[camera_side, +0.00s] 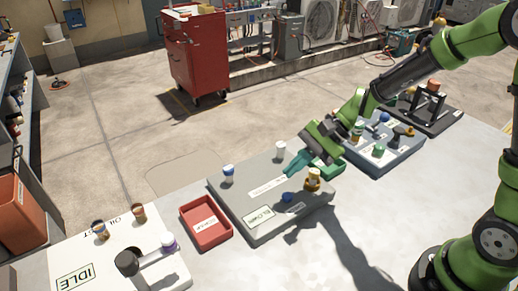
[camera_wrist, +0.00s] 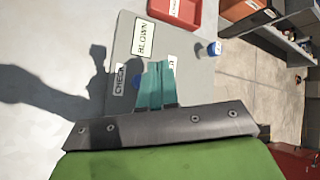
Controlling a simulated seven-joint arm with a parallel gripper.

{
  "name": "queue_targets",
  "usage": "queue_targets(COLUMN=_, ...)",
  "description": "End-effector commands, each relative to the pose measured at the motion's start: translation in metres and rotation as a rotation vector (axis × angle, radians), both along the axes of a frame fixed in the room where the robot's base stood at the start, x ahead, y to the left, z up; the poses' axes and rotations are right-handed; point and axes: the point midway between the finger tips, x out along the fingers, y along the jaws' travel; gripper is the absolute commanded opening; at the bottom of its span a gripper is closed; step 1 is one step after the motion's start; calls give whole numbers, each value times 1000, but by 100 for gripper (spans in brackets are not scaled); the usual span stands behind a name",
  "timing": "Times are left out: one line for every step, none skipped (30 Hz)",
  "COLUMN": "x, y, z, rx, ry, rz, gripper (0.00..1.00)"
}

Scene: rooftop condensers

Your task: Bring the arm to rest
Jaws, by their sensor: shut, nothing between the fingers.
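My gripper (camera_side: 294,166) has teal fingers, shut together and empty. It hangs over the grey board (camera_side: 238,208), tilted down to the left in the side view. In the wrist view the teal fingers (camera_wrist: 158,66) lie side by side over the same board (camera_wrist: 120,48). My green arm reaches in from the right. On the board are a white-and-blue cup (camera_side: 228,174), a white cup (camera_side: 280,149), an amber jar (camera_side: 313,180) and a blue piece (camera_side: 287,197). The fingers appear apart from them. The fingers partly cover the blue piece in the wrist view.
Further right are a blue-grey tray (camera_side: 372,158) and a black rack (camera_side: 440,122). A white IDLE panel (camera_side: 110,258) with a lever is at left. Front table is clear.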

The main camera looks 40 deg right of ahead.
Motion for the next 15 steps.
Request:
queue_targets(x=0, y=0, z=0, rx=0, ry=0, rz=0, gripper=0)
queue_targets(x=0, y=0, z=0, rx=0, ry=0, rz=0, gripper=0)
queue_targets(x=0, y=0, z=0, rx=0, ry=0, rz=0, gripper=0)
queue_targets(x=0, y=0, z=0, rx=0, ry=0, rz=0, gripper=0)
queue_targets(x=0, y=0, z=0, rx=0, ry=0, rz=0, gripper=0)
queue_targets(x=0, y=0, z=0, rx=0, ry=0, rz=0, gripper=0)
queue_targets(x=0, y=0, z=0, rx=0, ry=0, rz=0, gripper=0)
queue_targets(x=0, y=0, z=0, rx=0, ry=1, rz=-1, gripper=0)
queue_targets(x=0, y=0, z=-1, rx=-2, ry=3, rz=0, gripper=0)
queue_targets(x=-1, y=-1, z=-2, rx=-8, ry=3, rz=5, gripper=0)
queue_targets(x=-3, y=-2, z=-3, rx=-16, ry=6, rz=13, gripper=0)
queue_targets(x=-8, y=-4, z=-7, rx=-34, ry=13, rz=31, gripper=0)
queue_targets(x=-13, y=-6, z=-9, rx=-52, ry=15, rz=48, gripper=0)
queue_targets(x=-18, y=-8, z=-8, rx=-76, ry=7, rz=69, gripper=0)
queue_targets(x=-27, y=-13, z=-4, rx=-116, ry=-12, rz=104, gripper=0)
